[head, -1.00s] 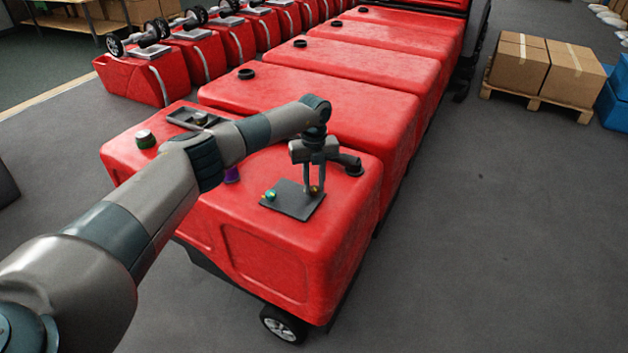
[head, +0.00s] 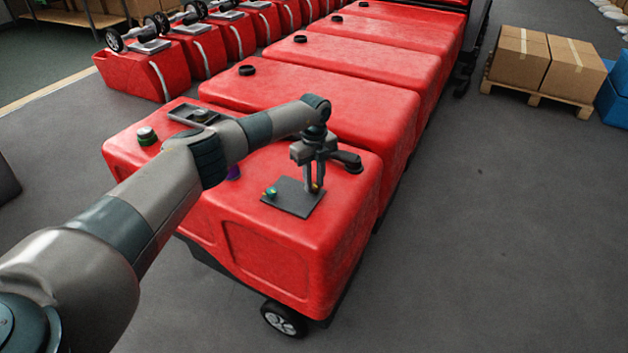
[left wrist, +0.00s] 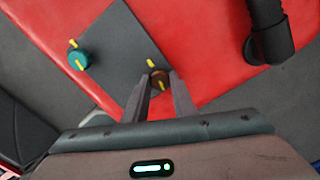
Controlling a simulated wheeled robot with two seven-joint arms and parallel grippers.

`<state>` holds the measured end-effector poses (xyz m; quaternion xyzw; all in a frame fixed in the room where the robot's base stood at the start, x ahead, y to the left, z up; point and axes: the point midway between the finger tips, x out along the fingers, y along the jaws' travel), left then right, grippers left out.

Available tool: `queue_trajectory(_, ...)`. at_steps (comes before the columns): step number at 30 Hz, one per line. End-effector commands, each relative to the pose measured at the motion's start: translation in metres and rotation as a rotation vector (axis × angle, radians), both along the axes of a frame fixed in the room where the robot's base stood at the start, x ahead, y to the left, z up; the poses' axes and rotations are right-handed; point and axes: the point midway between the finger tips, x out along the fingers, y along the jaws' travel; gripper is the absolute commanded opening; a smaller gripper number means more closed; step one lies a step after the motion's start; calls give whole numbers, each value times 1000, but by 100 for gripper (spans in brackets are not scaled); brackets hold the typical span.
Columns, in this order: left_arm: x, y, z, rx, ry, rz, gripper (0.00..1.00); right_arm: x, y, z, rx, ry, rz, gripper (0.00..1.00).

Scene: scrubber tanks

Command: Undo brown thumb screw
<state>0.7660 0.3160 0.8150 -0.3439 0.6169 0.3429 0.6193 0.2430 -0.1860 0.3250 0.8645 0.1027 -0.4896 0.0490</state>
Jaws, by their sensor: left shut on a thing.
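The brown thumb screw (left wrist: 158,80) with a yellow bar stands on a dark grey square plate (head: 284,205) on top of the nearest red tank (head: 250,240). My left gripper (head: 315,188) points down at the plate's right corner, and its fingers are shut on the brown screw. In the left wrist view the fingers (left wrist: 159,84) sit on either side of the screw and hide part of it. A teal thumb screw (left wrist: 78,58) with yellow bars is at another corner of the plate; it also shows in the head view (head: 270,192). My right gripper is out of view.
A black elbow pipe (head: 348,161) stands on the tank close behind the gripper. More red tanks (head: 330,100) stand behind.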

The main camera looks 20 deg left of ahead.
Motion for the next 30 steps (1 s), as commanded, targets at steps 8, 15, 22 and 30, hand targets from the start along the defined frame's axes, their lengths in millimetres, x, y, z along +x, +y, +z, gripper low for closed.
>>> queue_trajectory(8,-2,-1,-4,1,7,-2,43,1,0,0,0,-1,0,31)
queue_trajectory(15,-1,0,0,0,4,-1,43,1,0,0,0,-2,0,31)
queue_trajectory(22,0,0,17,0,1,-1,43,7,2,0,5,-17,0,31)
queue_trajectory(30,0,0,63,-1,1,-1,43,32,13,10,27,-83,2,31)
